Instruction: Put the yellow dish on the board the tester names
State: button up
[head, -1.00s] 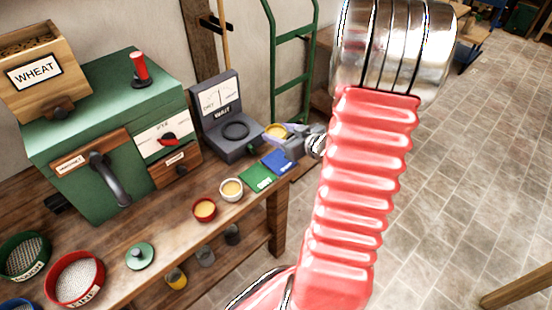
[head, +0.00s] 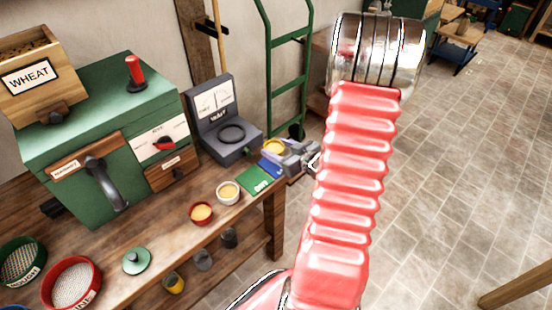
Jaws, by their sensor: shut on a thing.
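My gripper (head: 281,150) is shut on the yellow dish (head: 273,147), which holds pale yellow meal and looks level. The dish is just behind the blue board (head: 270,168), near the tester's right side; I cannot tell its height. The blue board is partly hidden by my gripper. The green board (head: 258,181) lies beside it, bare, on the bench's right end. The grey tester (head: 232,150) has a black ring on its base and a dial panel above. The small word under the dial looks like "WAIT".
A white dish (head: 228,193) and a red dish (head: 201,214) with meal stand on the bench (head: 170,225), left of the green board. A green mill (head: 105,130) stands behind. A green hand truck (head: 290,75) leans behind.

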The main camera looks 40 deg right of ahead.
dwell(0.3)
jog(key=shift+f, duration=2.1)
jog(key=o, duration=1.2)
jog(key=shift+f, duration=0.1)
jog(key=v, duration=1.2)
jog(key=shift+w+d, duration=0.1)
